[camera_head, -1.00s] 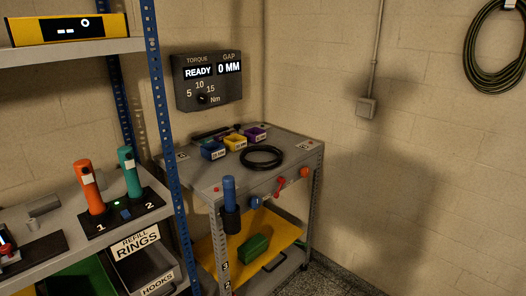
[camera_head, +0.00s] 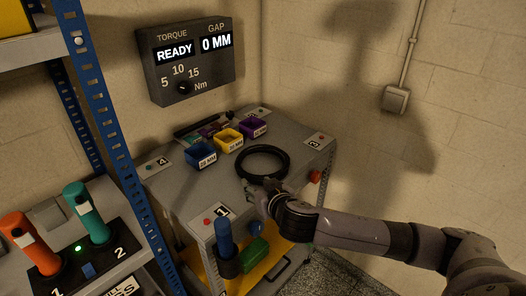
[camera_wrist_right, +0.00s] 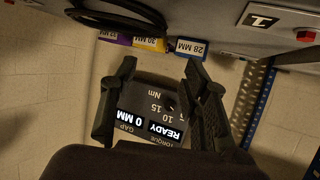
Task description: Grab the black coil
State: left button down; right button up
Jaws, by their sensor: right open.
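The black coil (camera_head: 262,148) lies flat as a ring on the grey cart top (camera_head: 183,190), to the right of the small bins. Part of it also shows at the top of the right wrist view (camera_wrist_right: 122,20). My right gripper (camera_head: 262,190) is at the coil's near edge in the head view, its fingers partly hidden by the wrist. In the right wrist view my right gripper (camera_wrist_right: 160,68) has its two fingers spread apart with nothing between them. I cannot tell whether it touches the coil. My left gripper is not in view.
Blue (camera_head: 201,155), yellow (camera_head: 228,140) and purple (camera_head: 253,127) bins stand behind and left of the coil. A torque display (camera_head: 186,60) hangs on the wall. A blue-handled tool (camera_head: 224,238) stands at the cart's front. A blue shelf post (camera_head: 100,120) rises on the left.

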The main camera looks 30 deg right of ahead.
jog(key=p, duration=0.1)
send_near(240, 167)
jog(key=p+x, duration=0.1)
jog(key=x, duration=0.2)
jog(key=shift+w, duration=0.1)
jog(key=shift+w+f, duration=0.2)
jog(key=shift+w, duration=0.2)
jog(key=shift+w+p, duration=0.35)
jog(key=shift+w, duration=0.05)
jog(key=x, duration=0.3)
jog(key=shift+p, duration=0.4)
jog(key=shift+x, duration=0.8)
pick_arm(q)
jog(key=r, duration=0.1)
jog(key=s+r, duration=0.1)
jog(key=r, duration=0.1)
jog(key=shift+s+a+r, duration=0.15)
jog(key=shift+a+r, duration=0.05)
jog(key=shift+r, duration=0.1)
pick_arm(e)
jog(key=shift+d+f, duration=0.1)
jog(key=shift+s, duration=0.1)
jog(key=shift+c, duration=0.2)
